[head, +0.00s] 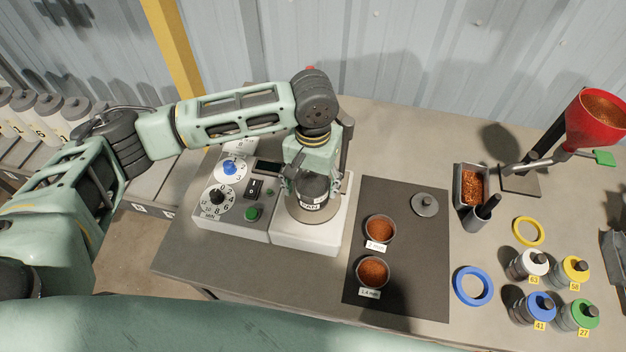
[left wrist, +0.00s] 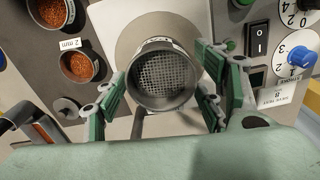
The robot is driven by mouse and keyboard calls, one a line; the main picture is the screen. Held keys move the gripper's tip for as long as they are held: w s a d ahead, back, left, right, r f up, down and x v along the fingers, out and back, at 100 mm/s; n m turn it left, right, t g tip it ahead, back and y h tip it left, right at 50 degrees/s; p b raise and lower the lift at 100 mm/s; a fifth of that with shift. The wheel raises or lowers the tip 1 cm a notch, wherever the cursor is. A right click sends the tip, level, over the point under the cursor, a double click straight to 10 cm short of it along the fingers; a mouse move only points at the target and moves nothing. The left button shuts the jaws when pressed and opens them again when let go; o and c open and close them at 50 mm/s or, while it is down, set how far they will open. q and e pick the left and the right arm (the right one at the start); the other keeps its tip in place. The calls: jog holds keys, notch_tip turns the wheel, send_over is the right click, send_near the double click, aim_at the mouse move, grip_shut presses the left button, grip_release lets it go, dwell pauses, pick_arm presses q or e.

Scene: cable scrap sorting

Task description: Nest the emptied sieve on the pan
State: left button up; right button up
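A grey sieve (left wrist: 165,75) with an empty-looking mesh floor shows in the left wrist view. In the head view, a dark round vessel (head: 314,188) with a label that seems to read PAN stands upright on the white shaker platform (head: 308,236). The sieve looks to be at its top, but my gripper partly hides the joint, so I cannot tell whether it is fully seated. My left gripper (head: 313,180) is over the vessel, with fingers on both sides of the sieve (left wrist: 166,82). I cannot tell whether they press on its rim. My right gripper is not in view.
A control box (head: 235,215) with dials stands left of the platform. A dark mat (head: 400,290) holds cups of copper granules labelled 2 mm (head: 380,229) and 1.4 mm (head: 373,272), plus a grey lid (head: 425,204). Rings, capped jars and a red funnel (head: 598,118) are at right.

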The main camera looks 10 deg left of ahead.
aim_at(313, 189)
pick_arm(q)
jog(key=shift+o, duration=1.2)
jog(key=shift+r, duration=0.2)
notch_tip(313, 189, up, 12)
jog(key=shift+f, duration=0.2)
